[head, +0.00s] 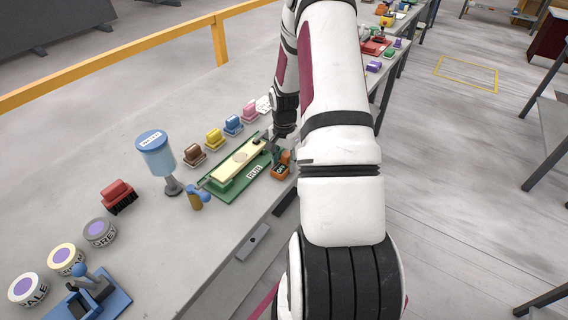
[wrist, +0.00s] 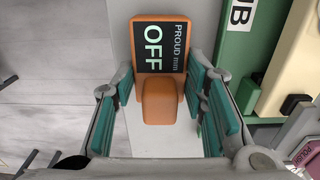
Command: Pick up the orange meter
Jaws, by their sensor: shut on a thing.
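The orange meter (head: 280,170) is at the front edge of the stone slab, just right of the green board in the head view. In the wrist view the meter (wrist: 159,100) has a black face reading "OFF" and "PROUD mm", and a rounded orange block. My gripper (head: 284,155) reaches down over it, and its teal-padded fingers (wrist: 160,82) flank the meter on both sides, shut on it. Whether the meter rests on the slab or is slightly raised, I cannot tell.
The green board (head: 228,191) with a cream strip lies close beside the meter. A blue-topped dispenser (head: 157,158), a red brush (head: 117,194) and labelled tins (head: 99,231) stand to the left. Small coloured blocks line the back. Open floor (head: 450,190) lies right of the slab.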

